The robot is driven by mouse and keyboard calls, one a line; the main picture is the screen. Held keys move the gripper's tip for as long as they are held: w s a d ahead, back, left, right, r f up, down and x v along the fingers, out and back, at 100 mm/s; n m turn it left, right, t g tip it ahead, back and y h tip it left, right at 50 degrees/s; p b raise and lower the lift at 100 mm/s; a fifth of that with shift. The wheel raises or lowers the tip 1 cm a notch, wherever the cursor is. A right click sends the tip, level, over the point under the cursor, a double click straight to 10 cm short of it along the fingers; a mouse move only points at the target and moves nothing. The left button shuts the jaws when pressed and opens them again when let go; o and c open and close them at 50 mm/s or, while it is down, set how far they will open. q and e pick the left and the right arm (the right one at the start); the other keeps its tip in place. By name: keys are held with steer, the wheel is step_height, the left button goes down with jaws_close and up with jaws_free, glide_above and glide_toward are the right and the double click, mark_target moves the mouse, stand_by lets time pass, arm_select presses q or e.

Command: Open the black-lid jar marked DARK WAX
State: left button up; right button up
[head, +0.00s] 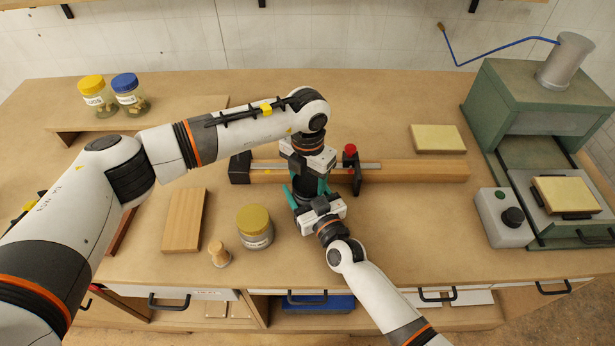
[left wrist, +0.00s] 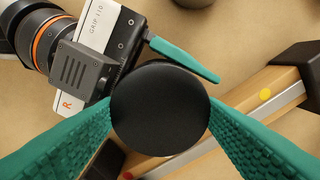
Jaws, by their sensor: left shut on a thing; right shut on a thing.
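The jar with the black lid (left wrist: 160,108) is seen from straight above in the left wrist view; the lid fills the middle. Its dark body (head: 306,190) shows only in part between my grippers in the head view, and no label is readable. My left gripper (head: 306,181) points down from above, its teal fingers shut on the lid from two sides. My right gripper (head: 304,192) comes in from the front, shut on the jar lower down; one of its teal fingers (left wrist: 185,60) shows beside the lid. Whether the lid sits on the jar cannot be told.
A clamp (head: 350,165) on a wooden beam (head: 420,171) lies just behind the jar. A yellow-lid jar (head: 255,228), a wooden knob (head: 219,254) and a board (head: 184,220) stand left. Yellow- and blue-lid jars (head: 126,92) are at the back left. A green press (head: 540,110) stands right.

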mark_target(307, 182)
arm_select(q)
steer(key=shift+r, duration=0.9)
steer(key=shift+r, duration=2)
arm_select(e)
steer(key=o, duration=2)
steer(key=shift+c, duration=0.2)
arm_select(q)
steer(key=shift+f+b, duration=0.4)
arm_select(e)
steer(key=v, duration=1.2)
